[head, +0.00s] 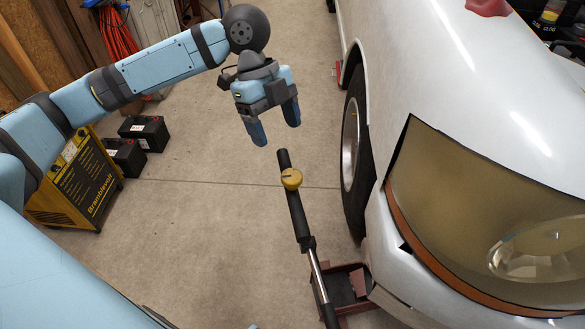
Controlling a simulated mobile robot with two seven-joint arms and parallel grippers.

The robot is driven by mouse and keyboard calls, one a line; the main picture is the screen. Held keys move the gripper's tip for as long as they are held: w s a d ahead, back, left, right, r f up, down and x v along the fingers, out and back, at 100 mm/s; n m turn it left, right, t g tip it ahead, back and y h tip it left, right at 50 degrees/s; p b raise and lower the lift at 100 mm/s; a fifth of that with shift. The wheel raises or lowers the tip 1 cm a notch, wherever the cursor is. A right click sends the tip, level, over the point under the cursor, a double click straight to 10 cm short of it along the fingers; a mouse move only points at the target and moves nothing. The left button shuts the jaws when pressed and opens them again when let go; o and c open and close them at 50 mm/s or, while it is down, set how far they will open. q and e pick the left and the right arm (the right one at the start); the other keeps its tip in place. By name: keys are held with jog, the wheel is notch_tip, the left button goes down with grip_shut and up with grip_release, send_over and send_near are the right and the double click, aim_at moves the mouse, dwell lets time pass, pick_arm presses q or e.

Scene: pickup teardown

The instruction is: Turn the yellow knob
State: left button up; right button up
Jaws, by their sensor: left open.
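The yellow knob (291,179) is small and round and sits on the dark upper part of a long handle (298,215). The handle leans up from a dark red jack (352,287) low beside the white vehicle. My left gripper (276,128) is open and empty, with its blue fingers pointing down. In the picture it is above the handle's top end and apart from the knob. Nothing hides the knob. My right gripper is not in view.
The white vehicle (455,70) with its large headlight (490,215) and front wheel (353,140) fills the right side. A yellow Bramblevolt box (85,185) and black batteries (145,132) stand at left. The concrete floor (210,225) between is clear.

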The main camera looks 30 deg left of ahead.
aim_at(292, 175)
pick_arm(q)
jog(key=b+x, duration=0.1)
jog(key=x, duration=0.9)
jog(key=shift+f+b, duration=0.2)
jog(key=shift+b, duration=0.1)
jog(key=shift+r, duration=0.1)
jog(key=c, duration=0.9)
